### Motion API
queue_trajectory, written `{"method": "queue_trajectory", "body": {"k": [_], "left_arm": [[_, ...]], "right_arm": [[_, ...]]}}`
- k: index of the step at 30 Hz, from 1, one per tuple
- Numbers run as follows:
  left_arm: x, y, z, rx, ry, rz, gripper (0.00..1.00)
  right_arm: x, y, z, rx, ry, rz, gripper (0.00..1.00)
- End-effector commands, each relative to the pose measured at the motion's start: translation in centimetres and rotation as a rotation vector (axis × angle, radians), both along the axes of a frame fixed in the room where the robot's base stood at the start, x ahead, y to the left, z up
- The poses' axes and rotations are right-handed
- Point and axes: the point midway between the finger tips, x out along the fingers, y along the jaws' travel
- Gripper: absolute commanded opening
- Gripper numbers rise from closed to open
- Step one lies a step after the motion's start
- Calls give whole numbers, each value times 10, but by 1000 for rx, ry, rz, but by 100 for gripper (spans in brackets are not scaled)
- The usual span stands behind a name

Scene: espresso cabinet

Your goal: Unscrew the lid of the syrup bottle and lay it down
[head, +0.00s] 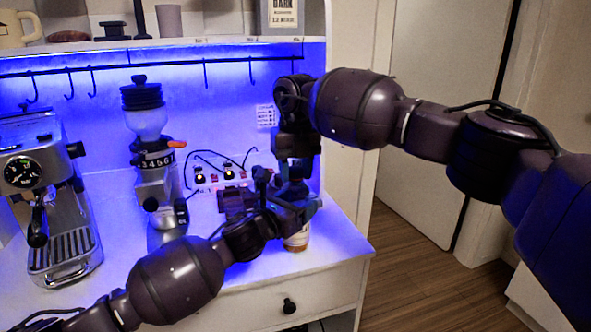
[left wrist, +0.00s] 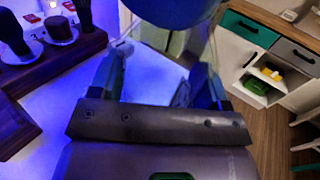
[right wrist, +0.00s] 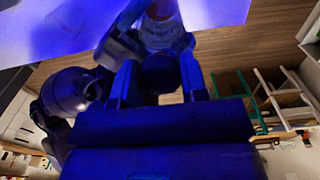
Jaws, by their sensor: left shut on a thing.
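The syrup bottle (head: 298,240) stands upright near the counter's right front corner, mostly hidden by my grippers. In the right wrist view its pale label (right wrist: 163,32) shows, with the dark lid (right wrist: 160,76) nearer the camera. My left gripper (head: 290,208) comes in from the left and is shut on the bottle's body. My right gripper (head: 293,176) is above it, pointing down, with its fingers (right wrist: 160,92) on both sides of the lid. I cannot tell whether they touch the lid. The lid appears to be on the bottle's top.
A grinder (head: 150,160) and an espresso machine (head: 48,195) stand to the left. A socket strip (head: 215,178) with cables is behind my grippers. Hooks hang from the rail (head: 150,60). Bare counter (head: 335,235) lies right of the bottle, up to the edge.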

Motion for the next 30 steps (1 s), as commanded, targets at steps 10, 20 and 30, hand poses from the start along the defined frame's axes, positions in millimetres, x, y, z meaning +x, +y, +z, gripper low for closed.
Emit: {"method": "queue_trajectory", "body": {"k": [10,20,30], "left_arm": [[0,0,0,0,0,1,4],[0,0,0,0,0,1,4],[0,0,0,0,0,0,4]], "right_arm": [[0,0,1,0,-1,142,12],[0,0,1,0,-1,330,11],[0,0,1,0,0,326,59]]}}
